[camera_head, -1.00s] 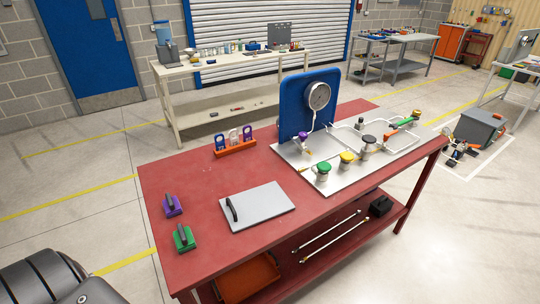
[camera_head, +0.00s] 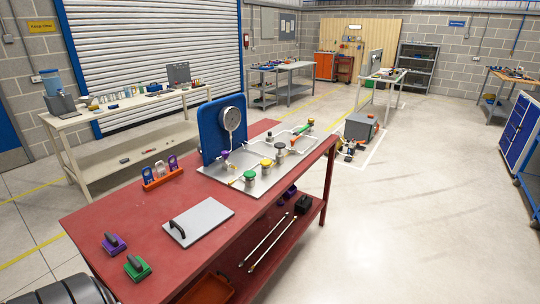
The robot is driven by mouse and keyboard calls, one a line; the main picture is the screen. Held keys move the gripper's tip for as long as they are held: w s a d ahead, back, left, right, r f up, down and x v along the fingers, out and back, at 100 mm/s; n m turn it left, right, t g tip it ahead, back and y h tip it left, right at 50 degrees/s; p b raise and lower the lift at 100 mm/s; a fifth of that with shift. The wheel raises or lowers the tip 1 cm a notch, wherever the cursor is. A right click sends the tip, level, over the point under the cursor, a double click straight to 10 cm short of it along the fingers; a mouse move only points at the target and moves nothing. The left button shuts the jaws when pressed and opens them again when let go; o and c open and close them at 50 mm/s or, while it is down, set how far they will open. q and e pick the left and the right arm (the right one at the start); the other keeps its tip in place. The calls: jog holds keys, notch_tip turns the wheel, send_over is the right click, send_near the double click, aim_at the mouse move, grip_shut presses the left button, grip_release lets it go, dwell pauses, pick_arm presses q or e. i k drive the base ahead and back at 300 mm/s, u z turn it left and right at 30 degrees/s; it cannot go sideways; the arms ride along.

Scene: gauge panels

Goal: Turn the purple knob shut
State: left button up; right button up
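The purple knob (camera_head: 225,155) sits on the pipework of the metal gauge board, at the foot of the blue panel (camera_head: 211,130) that carries a round gauge (camera_head: 232,118). It looks small here, and how far it is turned cannot be told. The metal board (camera_head: 262,184) lies on the red table and also bears a green knob (camera_head: 249,176), a yellow knob (camera_head: 266,163) and a dark knob (camera_head: 279,147). Neither of my grippers is in view.
The red table (camera_head: 110,216) holds a grey plate with a handle (camera_head: 203,221), purple (camera_head: 114,244) and green (camera_head: 137,268) handled blocks, and an orange rack of tags (camera_head: 163,177). Rods (camera_head: 266,243) lie on its lower shelf. Open floor (camera_head: 400,220) lies to the right.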

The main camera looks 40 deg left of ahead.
aim_at(225, 154)
jog(key=z, duration=0.15)
jog(key=i, duration=2)
jog(key=u, duration=0.55)
